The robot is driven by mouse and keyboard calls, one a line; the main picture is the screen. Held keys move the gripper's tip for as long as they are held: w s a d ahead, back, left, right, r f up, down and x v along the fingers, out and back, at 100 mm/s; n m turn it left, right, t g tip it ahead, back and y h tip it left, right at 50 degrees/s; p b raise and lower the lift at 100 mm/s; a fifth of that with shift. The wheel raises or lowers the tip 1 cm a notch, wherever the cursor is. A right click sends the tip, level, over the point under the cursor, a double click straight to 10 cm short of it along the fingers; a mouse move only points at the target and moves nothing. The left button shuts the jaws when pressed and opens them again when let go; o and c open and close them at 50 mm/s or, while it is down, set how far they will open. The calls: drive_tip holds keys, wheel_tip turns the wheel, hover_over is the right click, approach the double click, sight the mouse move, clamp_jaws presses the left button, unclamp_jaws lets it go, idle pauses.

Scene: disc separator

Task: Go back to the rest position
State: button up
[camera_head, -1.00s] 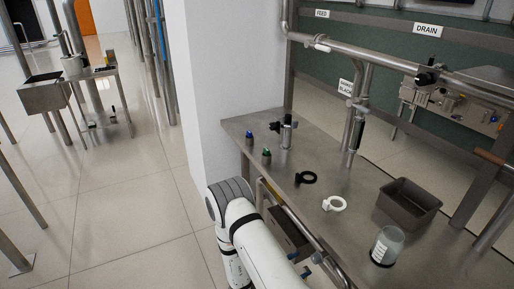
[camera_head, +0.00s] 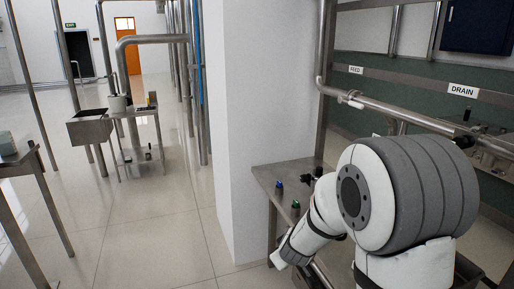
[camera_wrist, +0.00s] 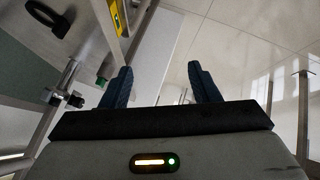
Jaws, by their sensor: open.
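My gripper (camera_wrist: 160,88) shows in the wrist view with its two dark blue fingers spread apart and nothing between them. Pale tiled floor lies beyond the fingers. In the head view my white and grey arm is folded up in front of the metal table (camera_head: 262,178) and hides most of its top; the gripper itself is not visible there.
A blue knob (camera_head: 279,185) and a green knob (camera_head: 295,204) stand at the table's left end. A black ring (camera_wrist: 48,18) shows at the wrist view's upper left. A white pillar (camera_head: 245,120) stands beside the table. Open floor (camera_head: 150,215) lies to the left.

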drive_tip(key=s+d+r+m+g, duration=0.1)
drive_tip(key=s+r, duration=0.3)
drive_tip(key=s, duration=0.4)
drive_tip(key=s+d+r+m+g+p, duration=0.1)
drive_tip(key=s+d+r+m+g, duration=0.1)
drive_tip(key=s+r, duration=0.3)
drive_tip(key=s+d+r+m+g, duration=0.2)
drive_tip(key=s+d+r+m, duration=0.1)
drive_tip(key=s, duration=0.9)
drive_tip(key=shift+s+d+r+m+p, duration=0.15)
drive_tip(key=shift+s+r+m+p, duration=0.2)
drive_tip(key=shift+r+m, duration=0.4)
